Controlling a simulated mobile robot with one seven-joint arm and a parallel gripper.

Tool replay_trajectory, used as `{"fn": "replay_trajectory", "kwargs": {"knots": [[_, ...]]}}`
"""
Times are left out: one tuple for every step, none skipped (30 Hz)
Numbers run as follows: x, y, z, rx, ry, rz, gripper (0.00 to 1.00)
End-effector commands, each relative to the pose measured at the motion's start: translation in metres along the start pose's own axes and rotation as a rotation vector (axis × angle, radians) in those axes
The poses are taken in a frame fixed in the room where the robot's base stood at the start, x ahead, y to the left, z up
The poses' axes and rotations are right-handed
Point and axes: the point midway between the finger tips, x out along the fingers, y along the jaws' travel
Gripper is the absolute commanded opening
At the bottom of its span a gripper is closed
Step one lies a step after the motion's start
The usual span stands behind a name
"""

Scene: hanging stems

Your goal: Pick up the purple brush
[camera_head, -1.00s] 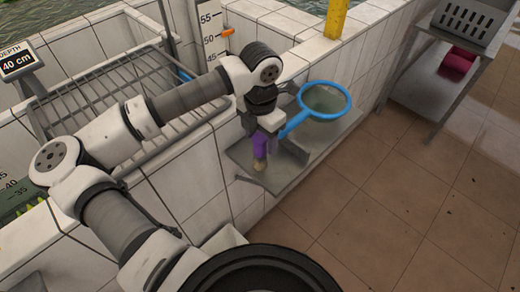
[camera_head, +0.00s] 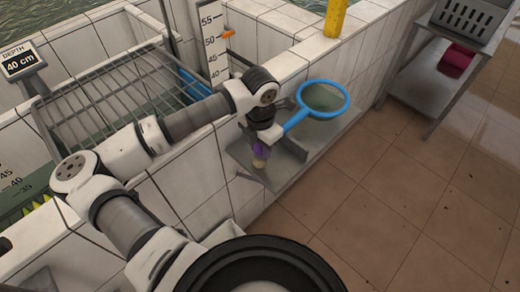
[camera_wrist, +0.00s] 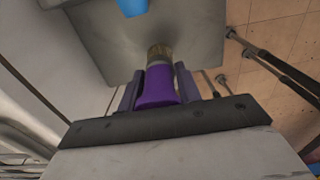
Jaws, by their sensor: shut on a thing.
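The purple brush (camera_wrist: 157,88) is between my gripper's fingers in the wrist view, with its pale bristle end (camera_wrist: 160,52) pointing away from the gripper. My gripper (camera_wrist: 160,92) is shut on it. In the head view the brush (camera_head: 259,151) shows as a small purple piece with a pale tip below my gripper (camera_head: 262,138). The brush is over the grey metal shelf (camera_head: 285,172) on the tiled wall. I cannot tell how far it is above the shelf.
A blue-rimmed net (camera_head: 322,98) lies at the shelf's right, close beside my gripper. A wire rack (camera_head: 110,90) sits over the tank at left. A metal side table (camera_head: 425,85) with a grey basket (camera_head: 468,22) stands at right. The tiled floor between is clear.

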Motion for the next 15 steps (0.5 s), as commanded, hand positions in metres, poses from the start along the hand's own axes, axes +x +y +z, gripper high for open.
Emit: {"fn": "replay_trajectory", "kwargs": {"knots": [[0.000,0.000,0.000,0.000,0.000,0.000,0.11],[0.000,0.000,0.000,0.000,0.000,0.000,0.11],[0.000,0.000,0.000,0.000,0.000,0.000,0.11],[0.000,0.000,0.000,0.000,0.000,0.000,0.11],[0.000,0.000,0.000,0.000,0.000,0.000,0.11],[0.000,0.000,0.000,0.000,0.000,0.000,0.11],[-0.001,0.000,0.000,0.000,0.000,0.000,0.11],[-0.001,0.000,0.000,0.000,0.000,0.001,0.11],[-0.002,0.000,0.000,0.000,0.000,0.001,0.11],[-0.003,0.000,0.000,0.000,0.000,0.001,0.11],[-0.004,0.001,0.000,0.000,0.000,0.001,0.11],[-0.007,0.001,0.000,0.000,0.000,0.002,0.11],[-0.009,0.001,0.000,0.000,0.000,0.003,0.11],[-0.013,0.001,0.000,0.000,0.000,0.003,0.11],[-0.017,0.001,0.000,0.000,0.000,0.004,0.11]]}}
